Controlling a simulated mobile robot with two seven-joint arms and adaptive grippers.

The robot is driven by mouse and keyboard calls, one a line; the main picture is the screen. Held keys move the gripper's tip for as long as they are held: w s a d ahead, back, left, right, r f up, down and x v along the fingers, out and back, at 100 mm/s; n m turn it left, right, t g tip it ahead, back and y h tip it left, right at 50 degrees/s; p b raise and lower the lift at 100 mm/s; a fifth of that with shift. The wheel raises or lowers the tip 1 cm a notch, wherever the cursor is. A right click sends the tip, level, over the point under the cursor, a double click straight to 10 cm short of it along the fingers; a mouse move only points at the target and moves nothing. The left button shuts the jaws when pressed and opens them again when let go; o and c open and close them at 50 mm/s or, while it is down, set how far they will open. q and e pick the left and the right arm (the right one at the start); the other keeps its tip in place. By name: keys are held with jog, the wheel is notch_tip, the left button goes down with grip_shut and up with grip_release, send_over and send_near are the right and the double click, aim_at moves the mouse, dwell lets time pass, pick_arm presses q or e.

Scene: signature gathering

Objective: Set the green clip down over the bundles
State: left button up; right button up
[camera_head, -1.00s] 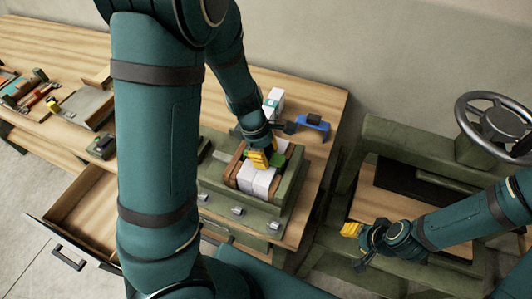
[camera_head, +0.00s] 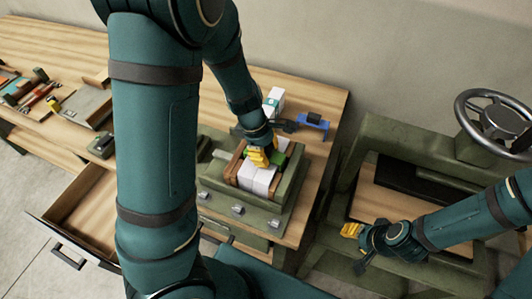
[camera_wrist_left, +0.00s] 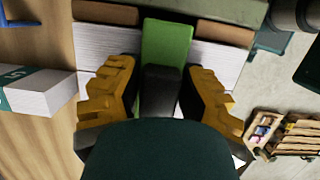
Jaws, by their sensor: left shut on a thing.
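The white paper bundles (camera_head: 258,180) sit between brown wooden bars in a green frame (camera_head: 285,200) on the bench. Their page edges also show in the left wrist view (camera_wrist_left: 95,45). My left gripper (camera_head: 259,158) is over the bundles, with its yellow fingers either side of the dark middle part of the green clip (camera_wrist_left: 167,45). The gripper is shut on the clip. The clip lies across the middle of the bundles in the wrist view; I cannot tell whether it touches them. My right gripper (camera_head: 352,230) is away to the right; its finger gap is unclear.
A white stack with a green band (camera_head: 273,101) and a blue item (camera_head: 314,121) are behind the frame. An open drawer (camera_head: 85,215) juts out at the left. A grey tray (camera_head: 88,104) and small tools lie further left. A green machine with a handwheel (camera_head: 500,120) stands at right.

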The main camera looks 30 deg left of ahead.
pick_arm(q)
jog(key=shift+s+f, duration=0.45)
jog(key=shift+f, duration=0.2)
jog(key=o, duration=1.1)
jog(key=shift+o, duration=0.4)
jog(key=shift+w+f, duration=0.1)
jog(key=shift+w, duration=0.15)
jog(key=shift+s, duration=0.1)
jog(key=v, duration=0.8)
jog(key=w+v, duration=0.1)
jog(key=v, duration=0.3)
jog(key=shift+d, duration=0.3)
jog(key=shift+a+r, duration=0.15)
jog(key=shift+r, duration=0.35)
